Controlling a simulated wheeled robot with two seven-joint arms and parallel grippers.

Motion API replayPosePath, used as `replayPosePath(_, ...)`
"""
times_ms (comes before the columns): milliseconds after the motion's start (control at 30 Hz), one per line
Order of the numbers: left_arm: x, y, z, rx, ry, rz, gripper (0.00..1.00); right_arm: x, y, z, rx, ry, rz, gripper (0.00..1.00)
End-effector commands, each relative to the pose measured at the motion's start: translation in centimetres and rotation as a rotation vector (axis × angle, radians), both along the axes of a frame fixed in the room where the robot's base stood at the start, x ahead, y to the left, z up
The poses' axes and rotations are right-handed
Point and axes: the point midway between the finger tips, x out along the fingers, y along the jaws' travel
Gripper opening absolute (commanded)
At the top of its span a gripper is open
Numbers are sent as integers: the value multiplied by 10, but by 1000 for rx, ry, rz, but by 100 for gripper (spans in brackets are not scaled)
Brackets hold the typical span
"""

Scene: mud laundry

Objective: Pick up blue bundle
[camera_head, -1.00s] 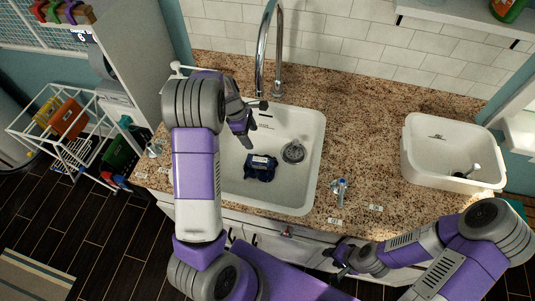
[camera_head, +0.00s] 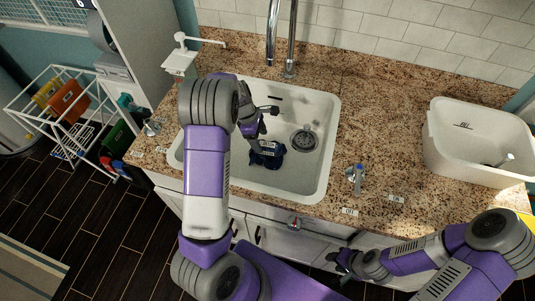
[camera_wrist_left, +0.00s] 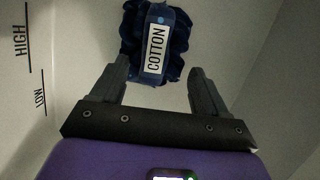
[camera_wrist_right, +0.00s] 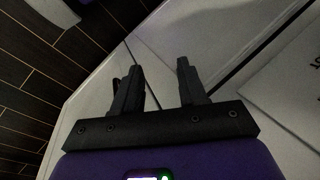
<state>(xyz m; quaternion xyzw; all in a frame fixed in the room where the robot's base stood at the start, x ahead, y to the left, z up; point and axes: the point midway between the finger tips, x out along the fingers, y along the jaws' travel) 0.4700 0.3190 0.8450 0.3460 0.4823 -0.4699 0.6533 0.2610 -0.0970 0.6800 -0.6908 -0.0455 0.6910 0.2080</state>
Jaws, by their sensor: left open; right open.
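The blue bundle (camera_head: 267,155) lies in the white sink basin (camera_head: 310,180), left of the drain. In the left wrist view the bundle (camera_wrist_left: 156,42) is dark blue with a white "COTTON" label, just beyond the fingertips and roughly between them. My left gripper (camera_wrist_left: 160,75) is open and empty, pointing down into the sink; in the head view it (camera_head: 262,138) is right above the bundle and partly covers it. Whether the fingers touch it I cannot tell. My right gripper (camera_wrist_right: 157,65) is open and empty, low in front of the cabinet doors; it also shows in the head view (camera_head: 335,262).
A white tub (camera_head: 435,150) stands at the right. A soap dispenser (camera_head: 180,62) is at the back left. A wire cart (camera_head: 25,105) with colored items stands left.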

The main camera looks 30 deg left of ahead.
Motion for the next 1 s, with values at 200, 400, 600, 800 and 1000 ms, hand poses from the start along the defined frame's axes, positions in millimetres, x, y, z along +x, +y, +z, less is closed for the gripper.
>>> replayPosePath(200,8,-9,-22,1,1,-2,74,0,0,-9,0,0,0,42)
replayPosePath(400,14,-18,-47,-1,0,0,74,0,0,-19,0,0,0,42)
replayPosePath(600,14,-19,-48,0,-2,0,74,0,0,-18,0,0,0,42)
replayPosePath(800,14,-19,-48,0,-2,0,50,0,0,-18,0,0,0,42)
replayPosePath(1000,14,-19,-48,0,-2,0,19,0,0,-18,0,0,0,42)
